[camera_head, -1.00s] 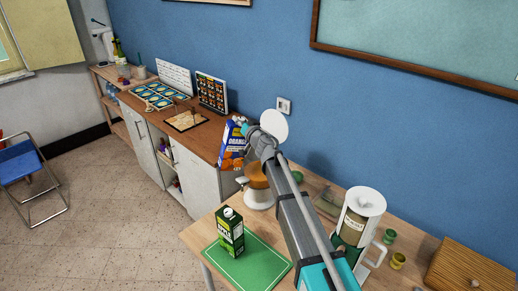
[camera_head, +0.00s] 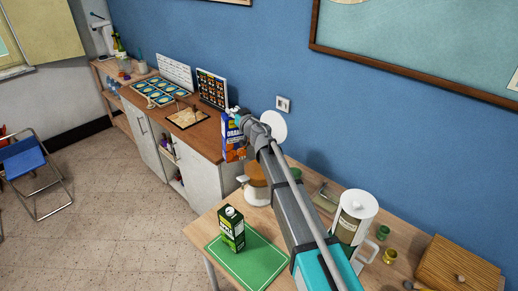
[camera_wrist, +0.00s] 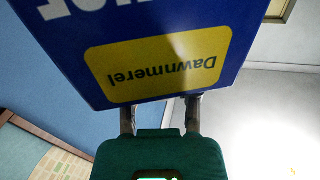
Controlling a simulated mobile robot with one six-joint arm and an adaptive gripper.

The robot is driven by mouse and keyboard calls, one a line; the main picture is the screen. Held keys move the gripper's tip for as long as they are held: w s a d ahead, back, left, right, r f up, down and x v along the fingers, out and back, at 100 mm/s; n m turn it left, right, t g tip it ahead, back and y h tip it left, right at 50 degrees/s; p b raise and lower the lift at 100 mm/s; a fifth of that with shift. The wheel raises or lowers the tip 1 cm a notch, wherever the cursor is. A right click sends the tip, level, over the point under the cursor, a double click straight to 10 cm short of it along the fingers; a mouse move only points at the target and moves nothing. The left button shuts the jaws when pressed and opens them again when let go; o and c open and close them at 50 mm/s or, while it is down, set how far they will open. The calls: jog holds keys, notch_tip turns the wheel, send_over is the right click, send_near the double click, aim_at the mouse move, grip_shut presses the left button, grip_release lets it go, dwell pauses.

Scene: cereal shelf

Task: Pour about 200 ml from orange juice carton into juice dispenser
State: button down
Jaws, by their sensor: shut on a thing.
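The orange juice carton (camera_head: 232,141) is blue with orange fruit pictures. It is held up near the end of the wooden counter in the head view. It also fills the top of the wrist view (camera_wrist: 150,35), its yellow label upside down. My gripper (camera_head: 238,114) is shut on it near its upper end; its fingers (camera_wrist: 162,104) meet the carton in the wrist view. An orange container on a white base (camera_head: 256,186), which looks like the juice dispenser, stands on the near table just below and right of the carton, partly behind my arm. Its opening is not clear.
A green apple carton (camera_head: 231,229) stands on a green mat (camera_head: 258,269). A white-lidded container with handle (camera_head: 354,216), small green (camera_head: 383,232) and yellow (camera_head: 390,256) cups and a wooden box (camera_head: 458,266) are right of my arm. The wooden counter (camera_head: 205,142) holds boards.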

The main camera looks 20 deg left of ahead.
jog(key=shift+s+a+r+n+p, duration=0.15)
jog(key=shift+r+n+p, duration=0.1)
jog(key=shift+r+p, duration=0.1)
jog(key=shift+s+a+r+n+p, duration=0.1)
jog(key=shift+r+n+p, duration=0.15)
jog(key=shift+r+p, duration=0.1)
jog(key=shift+s+f, duration=0.1)
jog(key=shift+f, duration=0.05)
